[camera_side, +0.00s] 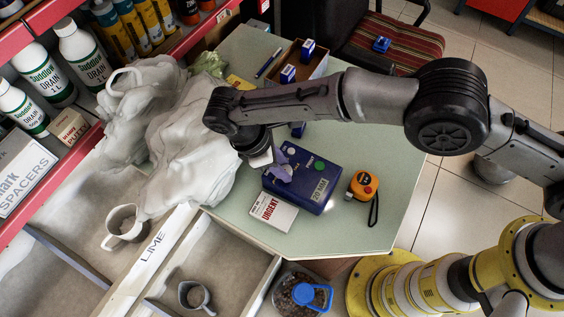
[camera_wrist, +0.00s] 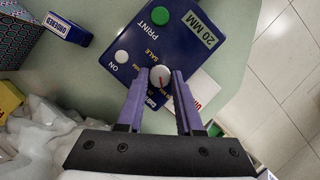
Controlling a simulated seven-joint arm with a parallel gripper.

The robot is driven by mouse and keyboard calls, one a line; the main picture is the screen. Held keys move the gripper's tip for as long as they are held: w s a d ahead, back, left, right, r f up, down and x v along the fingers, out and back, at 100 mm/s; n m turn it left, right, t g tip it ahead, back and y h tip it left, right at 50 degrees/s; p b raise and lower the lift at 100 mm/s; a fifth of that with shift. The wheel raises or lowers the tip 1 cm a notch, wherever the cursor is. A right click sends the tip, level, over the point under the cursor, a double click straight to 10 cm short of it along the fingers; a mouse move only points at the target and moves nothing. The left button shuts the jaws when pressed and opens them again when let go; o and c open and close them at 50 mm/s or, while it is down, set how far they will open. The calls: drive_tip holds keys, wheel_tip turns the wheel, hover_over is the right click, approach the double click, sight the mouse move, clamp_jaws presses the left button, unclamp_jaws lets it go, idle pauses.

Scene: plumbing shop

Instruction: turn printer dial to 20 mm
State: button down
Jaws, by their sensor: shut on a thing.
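The printer (camera_side: 304,176) is a dark blue box on the pale green table, with a "20 MM" label on its right end. In the wrist view the printer (camera_wrist: 150,45) shows a green PRINT button, a white ON button and the dial (camera_wrist: 161,76). The dial is a small pale round knob with a red pointer mark. My gripper (camera_wrist: 162,80) has purple fingers, one on each side of the dial, shut on it. In the side view my gripper (camera_side: 279,170) is over the printer's left end and hides the dial. The dial's scale is too small and partly covered to read.
White plastic bags (camera_side: 185,130) crowd the left.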

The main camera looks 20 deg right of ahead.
drive_tip(key=shift+n+t, duration=0.3)
drive_tip(key=shift+n, duration=0.2)
drive_tip(key=c, duration=0.6)
unclamp_jaws()
drive_tip(key=shift+o, duration=0.2)
drive_tip(key=shift+r, duration=0.1)
drive_tip(key=v, duration=1.3)
drive_tip(key=shift+r, duration=0.3)
drive_tip(key=shift+a, duration=0.1)
